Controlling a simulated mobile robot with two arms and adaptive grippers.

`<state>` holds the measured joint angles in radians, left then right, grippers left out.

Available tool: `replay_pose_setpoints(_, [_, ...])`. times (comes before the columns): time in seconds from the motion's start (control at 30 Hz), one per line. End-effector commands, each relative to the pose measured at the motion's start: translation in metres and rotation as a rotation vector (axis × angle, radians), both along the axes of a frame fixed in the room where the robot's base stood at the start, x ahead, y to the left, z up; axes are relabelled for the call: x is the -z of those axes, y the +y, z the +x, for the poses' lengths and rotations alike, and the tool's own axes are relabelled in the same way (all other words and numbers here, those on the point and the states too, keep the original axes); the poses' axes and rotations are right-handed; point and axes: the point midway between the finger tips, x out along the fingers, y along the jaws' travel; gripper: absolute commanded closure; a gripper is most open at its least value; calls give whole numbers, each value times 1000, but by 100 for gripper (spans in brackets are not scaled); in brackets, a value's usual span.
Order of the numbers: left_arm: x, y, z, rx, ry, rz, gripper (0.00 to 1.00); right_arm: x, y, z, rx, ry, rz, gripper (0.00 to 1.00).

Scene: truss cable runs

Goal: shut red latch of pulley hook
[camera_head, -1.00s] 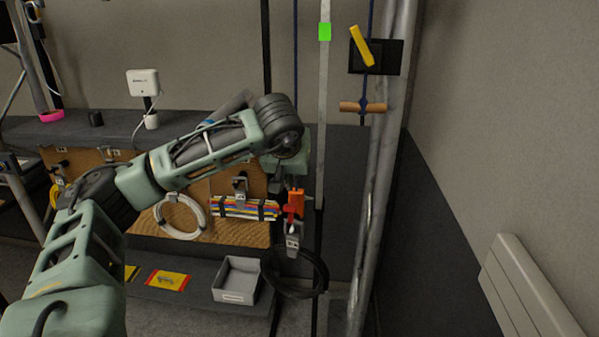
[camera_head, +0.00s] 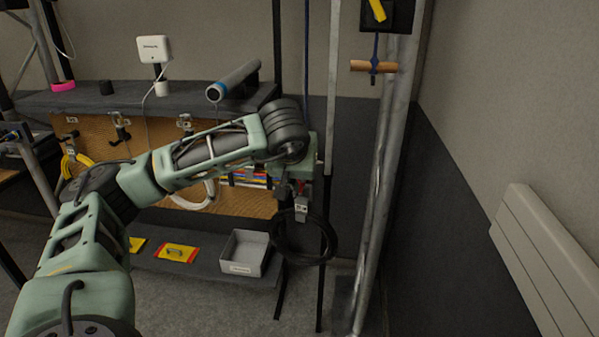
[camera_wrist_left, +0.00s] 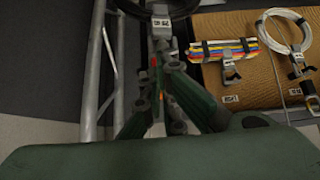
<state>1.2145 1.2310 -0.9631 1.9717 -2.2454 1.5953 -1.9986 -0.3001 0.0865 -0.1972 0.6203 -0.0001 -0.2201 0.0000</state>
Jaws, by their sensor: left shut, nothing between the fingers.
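The grey pulley hook (camera_head: 302,208) with its white label hangs just right of my forearm's end, with a black cable coil (camera_head: 330,240) on it. In the left wrist view the hook's label (camera_wrist_left: 160,23) is at top centre. My left gripper (camera_head: 291,190) is at the upper part of the hook, shut and empty. In the wrist view its fingers (camera_wrist_left: 160,85) converge just below the label. My right gripper is not in view.
A metal truss upright (camera_head: 381,170) stands close right of the hook. A rope with a wooden toggle (camera_head: 374,67) hangs above. Behind are a brown board (camera_head: 245,206) with coiled cables and a shelf with a grey bin (camera_head: 262,262). Open floor space lies at the right.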

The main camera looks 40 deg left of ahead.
Motion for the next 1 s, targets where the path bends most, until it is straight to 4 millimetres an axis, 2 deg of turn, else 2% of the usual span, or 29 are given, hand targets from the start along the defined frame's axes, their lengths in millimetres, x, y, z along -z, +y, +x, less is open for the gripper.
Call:
replay_pose_setpoints(0.3, [5,0,-1,0,-1,1,100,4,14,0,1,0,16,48])
replay_pose_setpoints(0.73, [5,0,0,-1,-1,0,100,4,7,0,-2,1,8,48])
replay_pose_setpoints(1.0, [6,5,9,0,0,0,100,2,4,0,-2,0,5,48])
